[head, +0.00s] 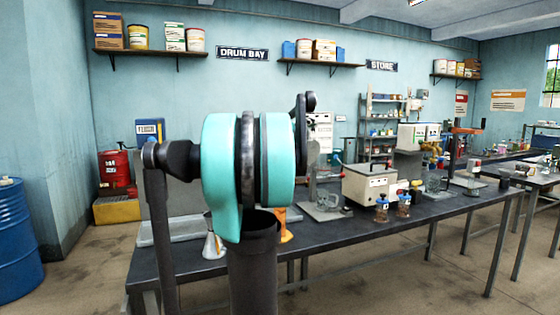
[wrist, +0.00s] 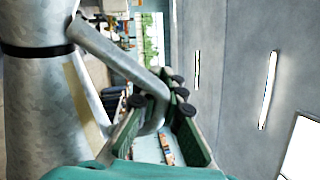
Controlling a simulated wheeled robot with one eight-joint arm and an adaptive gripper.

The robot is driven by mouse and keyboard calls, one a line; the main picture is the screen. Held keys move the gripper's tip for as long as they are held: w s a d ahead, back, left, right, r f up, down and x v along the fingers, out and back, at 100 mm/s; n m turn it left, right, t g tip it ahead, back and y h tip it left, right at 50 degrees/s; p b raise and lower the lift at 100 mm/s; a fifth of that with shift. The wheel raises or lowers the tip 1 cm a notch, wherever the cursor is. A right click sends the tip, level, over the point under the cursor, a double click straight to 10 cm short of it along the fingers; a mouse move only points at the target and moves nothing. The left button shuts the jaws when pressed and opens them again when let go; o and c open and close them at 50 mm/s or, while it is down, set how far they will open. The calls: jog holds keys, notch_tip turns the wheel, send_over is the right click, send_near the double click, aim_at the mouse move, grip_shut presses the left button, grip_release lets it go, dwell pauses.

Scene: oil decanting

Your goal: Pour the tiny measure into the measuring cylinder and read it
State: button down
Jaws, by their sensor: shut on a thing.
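In the wrist view, my gripper (wrist: 165,118) is shut on the handle of a grey metal measure (wrist: 40,110). The measure has a dull galvanised body with a black band and fills the left side of that view. Its bent handle passes between my dark finger pads. The view is turned on its side, and the measure's mouth and contents do not show. In the head view, my arm fills the middle and hides my gripper and the measure. I cannot pick out the measuring cylinder in either view.
A dark bench (head: 345,235) runs across the head view. It carries a metal funnel (head: 214,243), a grey tray (head: 175,230), a beige box-shaped device (head: 369,187) and two amber jars (head: 382,211). A blue drum (head: 18,240) stands at the left. My arm hides part of the bench.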

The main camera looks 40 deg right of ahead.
jog(key=shift+w+a+r+n+t+p, duration=0.1)
jog(key=shift+w+r+n+t+p, duration=0.3)
jog(key=shift+w+r+n, duration=0.8)
dwell(3.7)
